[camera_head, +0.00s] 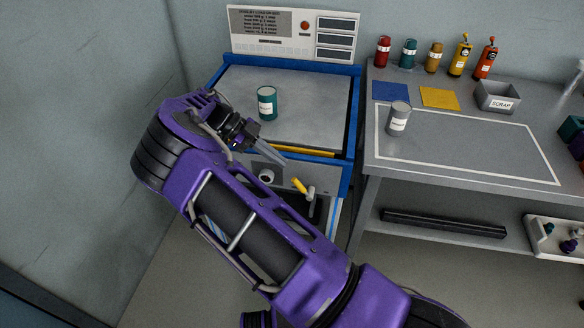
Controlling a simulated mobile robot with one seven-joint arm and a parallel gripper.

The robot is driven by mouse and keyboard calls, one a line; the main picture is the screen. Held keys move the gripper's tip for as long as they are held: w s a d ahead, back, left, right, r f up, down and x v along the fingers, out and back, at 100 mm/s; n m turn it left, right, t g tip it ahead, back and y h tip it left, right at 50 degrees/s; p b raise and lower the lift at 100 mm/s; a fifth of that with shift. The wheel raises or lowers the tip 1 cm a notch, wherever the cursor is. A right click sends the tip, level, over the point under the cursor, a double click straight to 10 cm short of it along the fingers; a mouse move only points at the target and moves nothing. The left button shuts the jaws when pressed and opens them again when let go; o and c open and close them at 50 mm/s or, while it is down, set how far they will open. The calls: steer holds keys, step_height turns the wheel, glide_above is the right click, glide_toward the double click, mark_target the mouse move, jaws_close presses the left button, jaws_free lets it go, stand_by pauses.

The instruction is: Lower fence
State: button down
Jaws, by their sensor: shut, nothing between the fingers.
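A blue-framed machine (350,130) with a grey top stands at the back centre. A yellow bar (305,151) runs along the top's front edge, and its left part is hidden behind my gripper; I take it to be the fence, but cannot be sure. My gripper (280,158) is shut and empty, just in front of the bar's left part. I cannot tell whether it touches the bar. A yellow-handled lever (301,187) and a round knob (266,177) are on the front face below.
A teal can (267,103) stands on the machine top. A control panel (293,33) is behind it. On the right, a grey bench (470,150) holds a grey can (398,119), several bottles and a scrap bin (497,97). A wall is close on the left.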

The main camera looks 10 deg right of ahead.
steer(key=shift+f+v, duration=0.2)
steer(key=shift+v, duration=1)
steer(key=shift+a+r, duration=0.1)
steer(key=shift+a, duration=0.05)
